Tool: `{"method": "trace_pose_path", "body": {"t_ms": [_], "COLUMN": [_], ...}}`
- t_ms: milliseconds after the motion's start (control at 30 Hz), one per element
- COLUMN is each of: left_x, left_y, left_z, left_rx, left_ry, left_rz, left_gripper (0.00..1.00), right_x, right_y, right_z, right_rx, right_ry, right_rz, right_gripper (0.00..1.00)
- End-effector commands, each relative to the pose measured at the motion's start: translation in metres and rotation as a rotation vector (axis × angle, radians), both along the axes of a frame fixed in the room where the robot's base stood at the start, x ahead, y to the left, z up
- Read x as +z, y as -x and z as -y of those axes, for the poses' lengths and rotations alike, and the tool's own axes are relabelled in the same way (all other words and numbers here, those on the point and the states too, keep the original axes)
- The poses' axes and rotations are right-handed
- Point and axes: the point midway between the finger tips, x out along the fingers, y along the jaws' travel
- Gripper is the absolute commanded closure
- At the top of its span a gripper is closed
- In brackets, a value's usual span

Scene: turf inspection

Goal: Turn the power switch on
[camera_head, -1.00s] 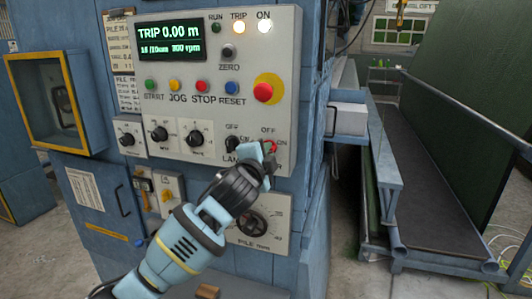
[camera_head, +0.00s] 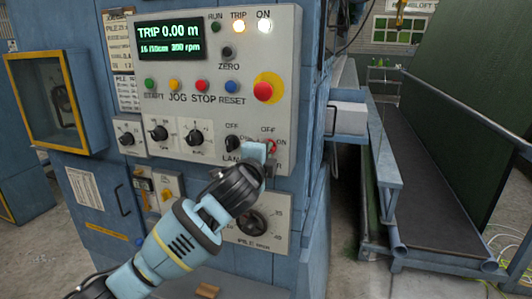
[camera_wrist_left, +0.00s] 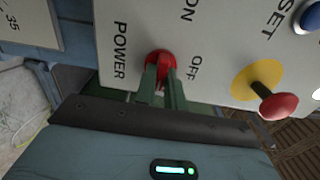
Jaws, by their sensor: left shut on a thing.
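In the left wrist view the red knob (camera_wrist_left: 159,58) sits between the two fingers, beside the POWER label. My left gripper (camera_head: 264,156) is shut on the knob, and its fingers hide part of it. Which label the knob points to is hard to tell. The ON lamp (camera_head: 264,26) and the TRIP lamp (camera_head: 238,26) are lit. My right gripper is not in view.
The black LAMP switch (camera_head: 233,144) is close to the left of the gripper. A red emergency knob on yellow (camera_head: 264,91) is above it, and a large black dial (camera_head: 251,222) is below. A conveyor (camera_head: 430,180) stands to the right.

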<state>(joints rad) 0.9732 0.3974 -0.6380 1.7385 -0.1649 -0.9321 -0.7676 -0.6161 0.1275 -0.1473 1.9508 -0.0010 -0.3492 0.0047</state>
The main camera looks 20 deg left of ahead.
Motion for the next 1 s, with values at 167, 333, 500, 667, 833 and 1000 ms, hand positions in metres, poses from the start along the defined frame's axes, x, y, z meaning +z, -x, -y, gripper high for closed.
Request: {"method": "trace_pose_path", "body": {"t_ms": [167, 333, 500, 667, 833, 1000], "left_x": [-0.001, -0.001, 0.0, -0.001, -0.001, 0.0], "left_y": [0.0, 0.0, 0.001, 0.011, 0.034, 0.057], "left_z": [0.0, 0.0, 0.0, -0.001, -0.001, -0.002], "left_rx": [0.0, 0.0, 0.0, -0.001, -0.001, -0.002], "left_ry": [-0.002, -0.001, 0.0, 0.0, 0.0, -0.001], "left_rz": [-0.001, -0.001, 0.0, 0.0, -0.001, 0.0], "left_gripper": [0.71, 0.67, 0.67, 0.67, 0.67, 0.67], "right_x": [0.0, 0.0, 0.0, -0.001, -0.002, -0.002], "right_y": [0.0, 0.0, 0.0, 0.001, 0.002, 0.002], "right_z": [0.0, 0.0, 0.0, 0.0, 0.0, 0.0], "right_rx": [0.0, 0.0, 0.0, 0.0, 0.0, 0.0], "right_ry": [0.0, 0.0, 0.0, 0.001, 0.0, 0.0], "right_rz": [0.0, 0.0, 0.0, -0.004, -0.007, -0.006], "right_gripper": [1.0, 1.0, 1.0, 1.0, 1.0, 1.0]}}
